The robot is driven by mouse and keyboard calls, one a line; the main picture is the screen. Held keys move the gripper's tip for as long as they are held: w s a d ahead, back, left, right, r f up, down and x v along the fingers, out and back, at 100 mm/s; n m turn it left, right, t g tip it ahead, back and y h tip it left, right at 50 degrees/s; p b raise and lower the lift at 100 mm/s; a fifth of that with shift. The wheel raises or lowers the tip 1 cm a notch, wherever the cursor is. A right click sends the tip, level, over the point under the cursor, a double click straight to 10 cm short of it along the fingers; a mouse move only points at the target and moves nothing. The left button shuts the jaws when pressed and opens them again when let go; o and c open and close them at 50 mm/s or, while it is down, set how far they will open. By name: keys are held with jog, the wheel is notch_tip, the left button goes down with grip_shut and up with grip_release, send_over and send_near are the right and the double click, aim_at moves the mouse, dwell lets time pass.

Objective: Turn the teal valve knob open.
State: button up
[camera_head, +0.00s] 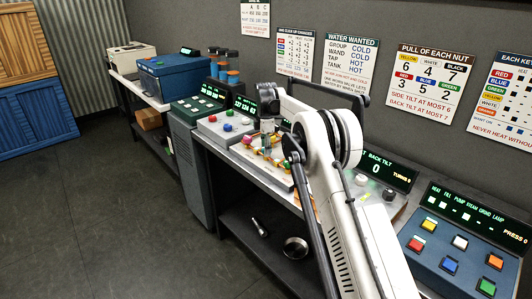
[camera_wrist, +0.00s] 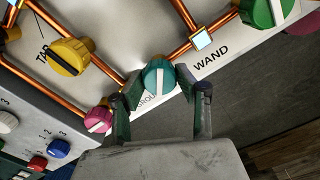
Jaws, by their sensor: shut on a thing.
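The teal valve knob (camera_wrist: 159,78) sits on the white panel in the wrist view, with a pale pointer stripe across its face that runs roughly up and down in the picture. My gripper (camera_wrist: 160,90) has one finger on each side of the knob and is shut on it. A printed label by the knob is partly covered by the left finger. In the head view my gripper (camera_head: 268,140) is small and reaches down at the white panel; the teal knob cannot be made out there.
Around it are a yellow knob (camera_wrist: 72,56), a pink knob (camera_wrist: 97,119) and a green knob (camera_wrist: 265,10), joined by copper pipes. A grey button box (camera_wrist: 30,128) adjoins the panel. A tilt display (camera_head: 385,170) and a blue button console (camera_head: 460,250) stand to the right. Open floor lies left.

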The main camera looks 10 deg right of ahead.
jog(key=m+b, duration=0.1)
jog(key=m, duration=0.3)
jog(key=shift+m, duration=0.3)
jog(key=shift+w+m+b, duration=0.1)
jog(key=shift+m+b, duration=0.45)
jog(key=shift+m, duration=2.05)
jog(key=o, duration=1.1)
jog(key=shift+o, duration=0.2)
jog(key=shift+r, duration=0.15)
notch_tip(320, 180, up, 12)
